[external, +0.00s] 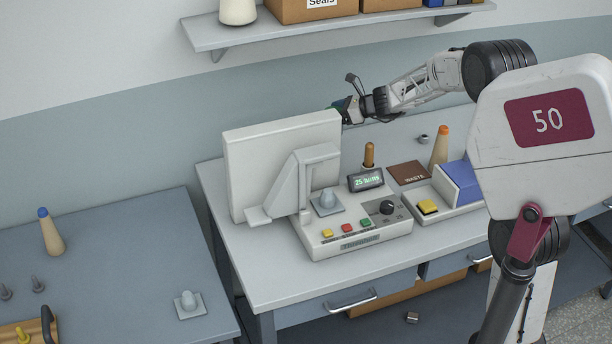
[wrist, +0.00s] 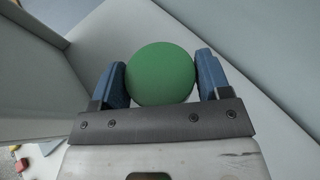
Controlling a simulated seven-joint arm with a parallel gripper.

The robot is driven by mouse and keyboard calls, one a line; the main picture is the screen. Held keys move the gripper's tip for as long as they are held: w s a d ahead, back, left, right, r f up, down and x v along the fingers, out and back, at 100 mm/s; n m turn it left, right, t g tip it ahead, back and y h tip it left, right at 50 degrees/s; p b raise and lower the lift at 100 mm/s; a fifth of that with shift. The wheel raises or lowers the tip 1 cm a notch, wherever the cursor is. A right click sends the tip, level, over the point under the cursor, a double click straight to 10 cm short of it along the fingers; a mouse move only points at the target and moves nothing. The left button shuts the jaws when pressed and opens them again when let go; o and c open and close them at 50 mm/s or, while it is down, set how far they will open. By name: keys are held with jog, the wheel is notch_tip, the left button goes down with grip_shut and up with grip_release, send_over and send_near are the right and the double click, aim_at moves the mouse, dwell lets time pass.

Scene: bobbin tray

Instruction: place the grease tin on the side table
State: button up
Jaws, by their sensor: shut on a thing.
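The grease tin (wrist: 160,74) shows in the wrist view as a round green top between my two blue fingers. My gripper (wrist: 162,82) is shut on it, one finger touching each side. In the external view my gripper (external: 347,108) is behind the upper right edge of a white upright panel, above the back of the workbench. Most of the tin is hidden there. The lower blue-grey table at the left, apparently the side table (external: 130,245), stands apart from the workbench.
The white panel (external: 275,165) stands close to my gripper. A control box (external: 355,235) with buttons is on the workbench (external: 275,285). The side table bears a blue-tipped cone (external: 51,232), a small grey piece (external: 188,304) and pegs; its middle is clear. A wall shelf (external: 330,30) is above.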

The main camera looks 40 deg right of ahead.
jog(key=s+a+r+n+g+y, duration=0.1)
jog(key=s+a+r+n+g, duration=0.25)
jog(key=a, duration=1.25)
jog(key=s+a+r+n+g+y, duration=0.1)
jog(key=s+a+r+n+g, duration=0.2)
jog(key=a, duration=1.3)
jog(key=s+a+r+n+g+y, duration=0.1)
jog(key=a+r+n+g, duration=0.2)
jog(key=a, duration=1.2)
jog(key=s+a+m, duration=0.1)
jog(key=s+a, duration=0.8)
jog(key=a, duration=0.3)
jog(key=a+f+m+t, duration=0.1)
jog(key=a+f, duration=0.1)
jog(key=f, duration=0.7)
jog(key=a+f+m+t, duration=0.1)
jog(key=a+f, duration=0.1)
jog(key=f, duration=0.8)
jog(key=shift+s+a+f+t, duration=0.15)
jog(key=shift+s+a+t, duration=0.1)
jog(key=shift+a+t, duration=0.1)
jog(key=shift+f, duration=0.1)
jog(key=shift+f, duration=3)
